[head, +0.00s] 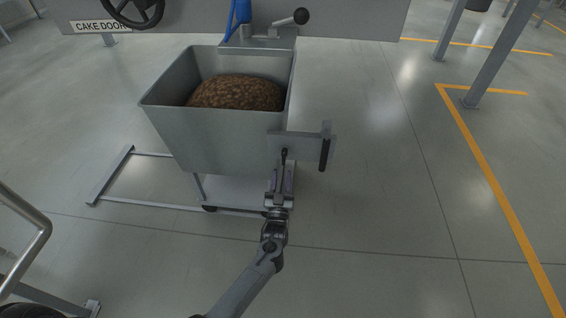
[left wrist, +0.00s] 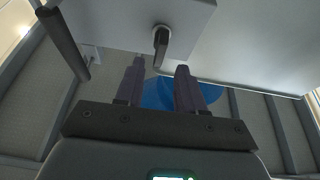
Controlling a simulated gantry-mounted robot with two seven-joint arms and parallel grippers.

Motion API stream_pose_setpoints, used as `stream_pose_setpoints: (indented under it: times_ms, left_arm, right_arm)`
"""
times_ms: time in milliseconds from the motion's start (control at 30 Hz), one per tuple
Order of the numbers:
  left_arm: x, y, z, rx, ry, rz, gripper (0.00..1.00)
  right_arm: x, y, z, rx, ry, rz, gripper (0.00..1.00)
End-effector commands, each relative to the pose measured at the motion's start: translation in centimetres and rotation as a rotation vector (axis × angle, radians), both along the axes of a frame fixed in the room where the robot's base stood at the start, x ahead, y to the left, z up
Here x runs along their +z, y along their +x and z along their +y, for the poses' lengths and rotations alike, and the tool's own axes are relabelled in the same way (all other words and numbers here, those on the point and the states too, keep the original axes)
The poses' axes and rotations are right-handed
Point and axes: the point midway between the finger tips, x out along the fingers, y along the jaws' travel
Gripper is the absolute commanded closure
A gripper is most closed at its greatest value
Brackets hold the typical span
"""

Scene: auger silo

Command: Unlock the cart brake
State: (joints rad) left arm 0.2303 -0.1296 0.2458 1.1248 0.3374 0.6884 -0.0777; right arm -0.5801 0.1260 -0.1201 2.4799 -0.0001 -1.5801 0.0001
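The cart (head: 215,135) is a grey metal bin full of brown lumpy material. A grey plate (head: 300,146) sticks out at its front right corner. A small dark lever (head: 284,154), which looks like the brake, hangs on that plate; it also shows in the left wrist view (left wrist: 161,42), pointing down towards the fingers. My left gripper (head: 283,168) is open just in front of the lever, fingers apart (left wrist: 160,66). The lever's lower end lines up with the gap; I cannot tell whether it is between the fingers. My right gripper is not in view.
A dark upright grip bar (head: 324,154) stands right of the lever. Behind the cart are a handwheel (head: 134,8), a "CAKE DOOR" label (head: 99,27) and a black-knobbed lever (head: 301,16). A floor frame (head: 110,178) lies left. Floor to the right is clear.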

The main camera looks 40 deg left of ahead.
Motion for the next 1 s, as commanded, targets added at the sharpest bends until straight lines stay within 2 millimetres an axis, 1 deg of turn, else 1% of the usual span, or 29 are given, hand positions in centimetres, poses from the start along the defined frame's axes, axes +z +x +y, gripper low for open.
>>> stream_pose_setpoints:
  times_ms: [33, 100, 300, 833, 933, 1000]
  left_arm:
    - [-0.1, -0.6, -0.5, 0.0, -0.002, 0.001, 0.62]
    - [-0.5, -1.3, -0.9, -0.001, -0.002, 0.001, 0.62]
    - [-1.2, -2.5, -1.7, -0.001, 0.0, 0.0, 0.62]
    - [-1.4, -2.8, -1.8, -0.001, 0.0, 0.001, 0.62]
    - [-1.6, -3.6, -1.8, 0.0, 0.0, 0.02, 0.62]
    - [-1.9, -4.7, -1.5, 0.0, 0.006, 0.049, 0.62]
  right_arm:
    - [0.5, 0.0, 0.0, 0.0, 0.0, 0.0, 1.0]
    - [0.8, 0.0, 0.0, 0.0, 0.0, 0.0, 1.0]
    - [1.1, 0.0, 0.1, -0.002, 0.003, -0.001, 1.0]
    - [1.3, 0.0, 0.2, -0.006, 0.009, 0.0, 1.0]
    - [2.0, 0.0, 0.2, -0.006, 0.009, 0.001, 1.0]
    - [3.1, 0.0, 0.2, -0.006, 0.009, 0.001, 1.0]
